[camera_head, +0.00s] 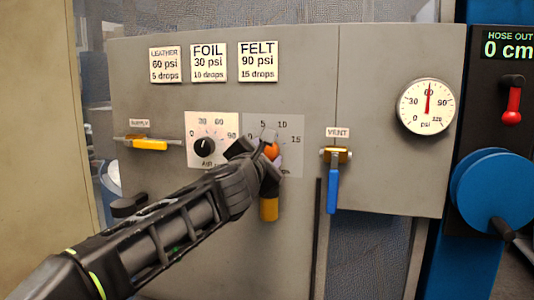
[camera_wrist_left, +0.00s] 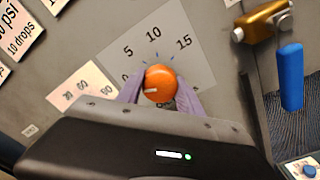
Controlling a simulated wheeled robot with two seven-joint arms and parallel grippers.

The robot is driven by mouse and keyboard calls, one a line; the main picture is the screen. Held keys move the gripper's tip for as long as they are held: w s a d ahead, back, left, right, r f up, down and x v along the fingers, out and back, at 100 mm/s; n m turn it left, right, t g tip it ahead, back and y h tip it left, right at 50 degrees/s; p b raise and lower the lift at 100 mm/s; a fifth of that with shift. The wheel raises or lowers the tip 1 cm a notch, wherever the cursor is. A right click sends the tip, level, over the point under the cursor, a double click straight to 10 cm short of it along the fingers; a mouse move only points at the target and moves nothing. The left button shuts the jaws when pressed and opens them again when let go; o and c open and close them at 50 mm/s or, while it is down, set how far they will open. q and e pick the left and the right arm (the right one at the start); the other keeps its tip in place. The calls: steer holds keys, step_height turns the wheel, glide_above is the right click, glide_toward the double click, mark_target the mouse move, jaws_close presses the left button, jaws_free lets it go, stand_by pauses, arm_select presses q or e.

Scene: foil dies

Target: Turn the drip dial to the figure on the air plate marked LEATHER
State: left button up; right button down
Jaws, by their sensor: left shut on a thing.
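The orange drip dial (camera_wrist_left: 160,84) sits on a grey scale plate (camera_wrist_left: 177,62) marked 0, 5, 10 and 15. In the wrist view its white mark points left and slightly down, near the 0 and away from the 5. My left gripper (camera_head: 270,158) is shut on the dial, with a lavender fingertip on each side. In the head view, the gripper hides much of the dial (camera_head: 271,151) and its mark. The LEATHER plate (camera_head: 165,65) reads 60 psi and 5 drops. My right gripper is not in view.
FOIL (camera_head: 208,62) and FELT (camera_head: 257,62) plates sit beside it. A black air knob (camera_head: 204,147) is left of the drip dial. The blue vent handle (camera_head: 333,190) hangs down at right. The yellow supply handle (camera_head: 150,144) lies level. The gauge (camera_head: 427,107) needle stands near 60.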

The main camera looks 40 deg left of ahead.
arm_select(q)
steer(key=shift+m, duration=0.4)
steer(key=m+p, duration=0.2)
steer(key=m, duration=0.1)
steer(key=shift+m+p, duration=0.7)
steer(key=shift+m, duration=1.8)
steer(key=shift+f, duration=0.1)
steer(key=o, duration=1.4)
